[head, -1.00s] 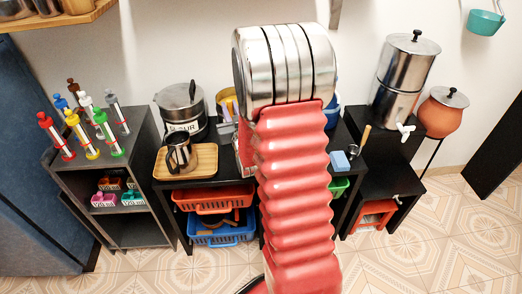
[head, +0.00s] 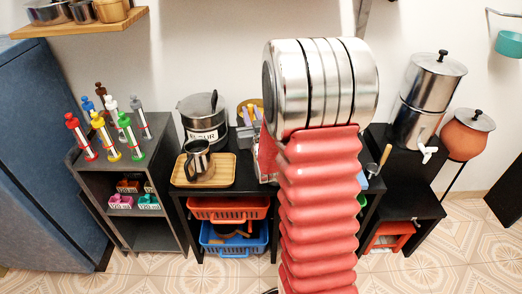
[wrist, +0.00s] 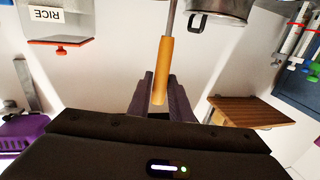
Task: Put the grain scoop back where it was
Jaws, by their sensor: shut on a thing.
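In the wrist view my gripper (wrist: 164,100) is shut on the wooden handle (wrist: 163,62) of a tool with a thin metal shaft, which looks like the grain scoop. The shaft runs up out of the top of the picture, so the scoop's head is not seen. The handle's end lies between the dark fingers. In the head view my red ribbed arm hides the gripper and the held scoop.
A bin labelled RICE (wrist: 58,22) shows upside down in the wrist view, with a metal pot (wrist: 218,10) near the shaft. In the head view a flour pot (head: 203,118), a jug (head: 197,158) on a wooden tray (head: 220,176) and a syringe rack (head: 120,165) stand left of my arm.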

